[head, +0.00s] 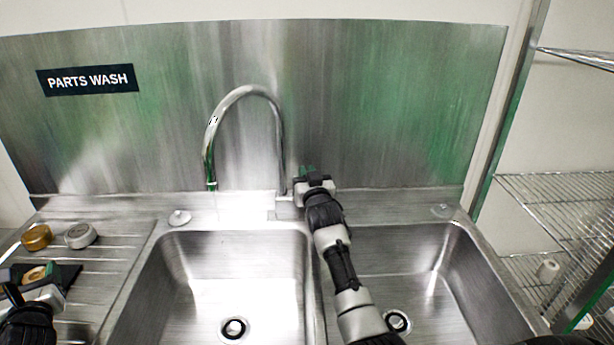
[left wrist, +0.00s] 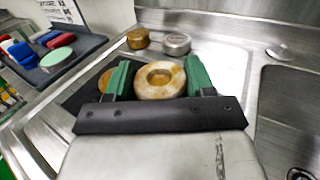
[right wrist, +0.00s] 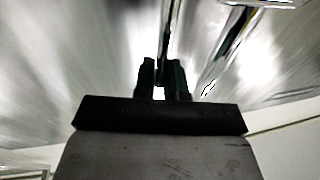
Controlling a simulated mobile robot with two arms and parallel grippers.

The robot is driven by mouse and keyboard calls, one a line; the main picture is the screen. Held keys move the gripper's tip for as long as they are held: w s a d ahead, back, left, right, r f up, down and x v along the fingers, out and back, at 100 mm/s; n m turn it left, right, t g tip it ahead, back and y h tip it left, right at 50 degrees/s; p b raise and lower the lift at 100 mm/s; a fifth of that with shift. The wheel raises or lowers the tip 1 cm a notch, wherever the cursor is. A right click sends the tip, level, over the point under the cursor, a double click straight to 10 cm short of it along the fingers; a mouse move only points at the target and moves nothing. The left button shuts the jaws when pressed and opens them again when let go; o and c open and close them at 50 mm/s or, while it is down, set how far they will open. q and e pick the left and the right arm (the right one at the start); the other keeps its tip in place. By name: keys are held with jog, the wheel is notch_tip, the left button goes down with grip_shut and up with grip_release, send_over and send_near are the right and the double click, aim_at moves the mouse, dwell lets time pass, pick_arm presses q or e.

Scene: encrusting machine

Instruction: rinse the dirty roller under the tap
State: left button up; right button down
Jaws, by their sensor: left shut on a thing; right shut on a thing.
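The tap (head: 246,92) arches over the left basin, with its spout end above that basin's back edge. I cannot tell whether water runs from it. My left gripper (head: 38,274) is over the drainboard at the left. In the left wrist view its green fingers (left wrist: 158,82) are shut on a round tan roller (left wrist: 160,70) with brownish stains and a hole in its middle. My right gripper (head: 308,172) is at the tap's base, shut on what looks like the tap lever (right wrist: 166,45). The lever is mostly hidden in the head view.
A gold cap-like part (head: 37,237) and a grey one (head: 81,235) stand on the drainboard (head: 105,262). A dark mat (left wrist: 85,98) lies under my left gripper. Both basins are empty. A wire rack (head: 560,200) stands at the right.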

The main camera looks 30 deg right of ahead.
aim_at(36, 275)
jog(key=c, duration=1.2)
grip_release()
jog(key=shift+f, duration=0.1)
pick_arm(q)
jog(key=shift+r, duration=0.1)
